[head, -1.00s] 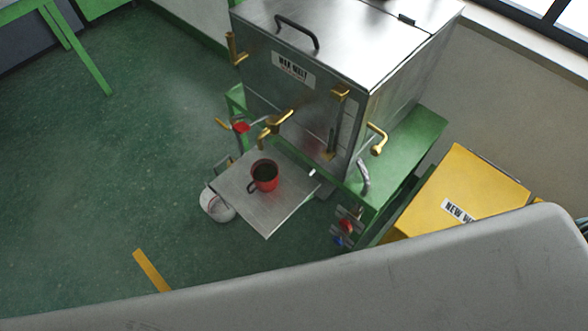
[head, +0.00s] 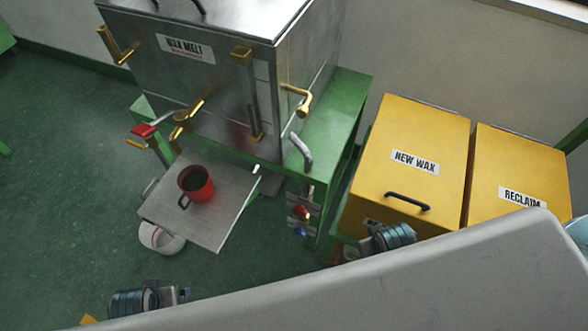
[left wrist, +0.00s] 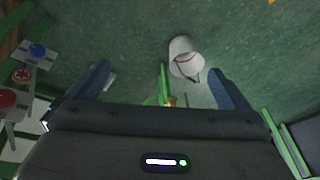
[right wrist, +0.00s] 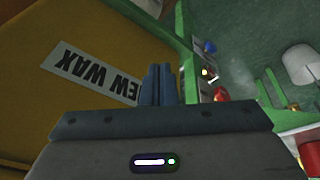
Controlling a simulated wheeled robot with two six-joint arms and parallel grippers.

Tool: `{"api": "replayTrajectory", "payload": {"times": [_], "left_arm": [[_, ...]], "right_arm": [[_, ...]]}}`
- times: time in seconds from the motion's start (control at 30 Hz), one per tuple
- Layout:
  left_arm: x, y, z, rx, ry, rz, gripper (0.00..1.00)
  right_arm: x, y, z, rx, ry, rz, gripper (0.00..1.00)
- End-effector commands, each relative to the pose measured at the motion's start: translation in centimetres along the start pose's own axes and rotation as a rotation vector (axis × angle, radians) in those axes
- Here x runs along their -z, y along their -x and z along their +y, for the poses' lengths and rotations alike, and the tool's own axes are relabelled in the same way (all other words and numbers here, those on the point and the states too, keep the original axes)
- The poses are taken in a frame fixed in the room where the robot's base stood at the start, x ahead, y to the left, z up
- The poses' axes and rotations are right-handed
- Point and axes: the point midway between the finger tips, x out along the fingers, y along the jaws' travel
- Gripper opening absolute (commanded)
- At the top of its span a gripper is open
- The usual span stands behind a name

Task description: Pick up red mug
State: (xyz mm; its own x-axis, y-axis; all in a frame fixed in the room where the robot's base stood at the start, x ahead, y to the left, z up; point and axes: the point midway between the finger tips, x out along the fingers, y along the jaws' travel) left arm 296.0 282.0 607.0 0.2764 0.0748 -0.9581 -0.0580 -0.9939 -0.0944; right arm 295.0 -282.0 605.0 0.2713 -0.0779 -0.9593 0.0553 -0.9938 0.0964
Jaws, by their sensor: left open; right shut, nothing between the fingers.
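The red mug (head: 197,186) stands upright on a square metal shelf (head: 222,222) in front of the wax melter, its handle toward the lower left. Dark contents or a dark inside show in it. My left gripper (head: 183,294) is below and left of the shelf in the head view, apart from the mug. Its fingers (left wrist: 158,85) are spread and empty in the left wrist view. My right gripper (head: 366,246) is right of the shelf by the yellow bins. Its fingers (right wrist: 158,84) are together. A red shape at the right wrist view's lower right edge may be the mug.
The wax melter (head: 225,100) with brass handles stands on a green bench (head: 335,120). A red-handled valve (head: 145,130) is left of the shelf. A white bucket (head: 160,239) is below it. Yellow bins (head: 405,150) (head: 520,175) stand right. Open green floor (head: 60,200) lies left.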

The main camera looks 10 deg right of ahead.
Motion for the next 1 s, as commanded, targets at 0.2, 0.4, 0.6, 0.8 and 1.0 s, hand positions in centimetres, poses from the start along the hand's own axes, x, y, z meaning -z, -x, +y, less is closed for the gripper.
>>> {"api": "replayTrajectory", "payload": {"times": [0.2, 0.4, 0.6, 0.8, 1.0], "left_arm": [[1.1, 3.5, 0.5, -0.015, -0.013, 0.044, 1.00], [4.1, 6.0, 2.2, -0.077, -0.064, 0.174, 1.00], [7.9, 5.6, 3.9, -0.147, -0.113, 0.323, 1.00], [11.6, 4.5, 5.3, -0.196, -0.139, 0.468, 1.00], [16.1, 3.4, 6.6, -0.230, -0.142, 0.652, 1.00]], "right_arm": [[0.3, 3.0, -0.2, 0.000, 0.004, 0.017, 0.00], [-0.2, 2.5, -0.4, 0.001, 0.004, 0.011, 0.00], [-1.2, -1.8, -0.5, 0.003, 0.000, -0.015, 0.00], [-2.9, -6.8, -0.6, 0.005, -0.005, -0.042, 0.00], [-5.9, -13.1, -0.8, 0.008, -0.011, -0.080, 0.00]]}}
